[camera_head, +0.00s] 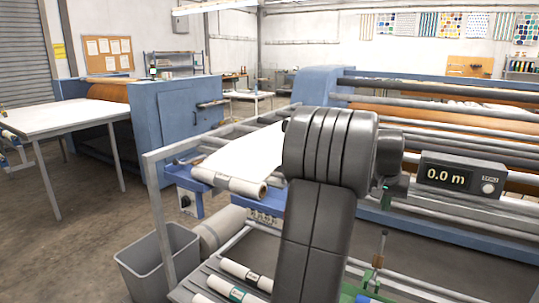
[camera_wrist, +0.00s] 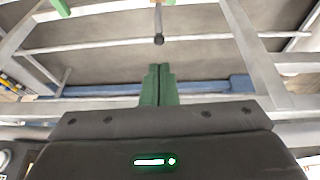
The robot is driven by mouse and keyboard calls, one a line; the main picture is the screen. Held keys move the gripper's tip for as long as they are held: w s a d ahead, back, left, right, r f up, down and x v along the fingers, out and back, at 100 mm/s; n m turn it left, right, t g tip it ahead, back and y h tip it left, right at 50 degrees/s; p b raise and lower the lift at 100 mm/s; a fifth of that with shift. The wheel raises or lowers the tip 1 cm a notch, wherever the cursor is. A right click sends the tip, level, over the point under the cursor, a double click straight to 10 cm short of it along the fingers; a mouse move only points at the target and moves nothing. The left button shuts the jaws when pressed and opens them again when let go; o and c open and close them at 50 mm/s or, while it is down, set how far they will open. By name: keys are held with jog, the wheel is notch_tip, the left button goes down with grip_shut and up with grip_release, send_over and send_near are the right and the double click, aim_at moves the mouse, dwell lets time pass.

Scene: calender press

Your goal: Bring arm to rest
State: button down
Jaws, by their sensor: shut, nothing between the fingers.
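My gripper (camera_wrist: 159,72) shows in the wrist view with its two green fingers together, shut and empty. Behind them is the dark gripper body with a lit green strip. A thin dark rod with a rounded end hangs above the fingertips in that picture, apart from them. In the head view my dark grey arm rises through the middle, bent at the top, in front of the press.
The blue calender press (camera_head: 318,84) with long rollers fills the right side. A display (camera_head: 462,176) reads 0.0 m. A white sheet roll (camera_head: 243,186) lies left of my arm. A grey bin (camera_head: 158,265) stands lower left, and a white table (camera_head: 62,117) farther left. Open floor lies between.

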aim_at(385, 233)
jog(key=b+x, duration=0.1)
jog(key=x, duration=0.4)
jog(key=b+x, duration=0.1)
jog(key=x, duration=0.4)
jog(key=shift+s+d+f, duration=0.1)
jog(key=shift+f, duration=0.3)
jog(key=s+a+r+t+h+b, duration=0.1)
jog(key=s+a+r+b, duration=0.4)
jog(key=s+b, duration=0.1)
jog(key=s+a+r+t+h+b, duration=0.1)
jog(key=s+a+r+b, duration=0.3)
jog(key=s, duration=0.4)
jog(key=shift+s+a+r+t+b, duration=0.35)
jog(key=shift+a+t+b, duration=0.25)
jog(key=shift+b, duration=0.45)
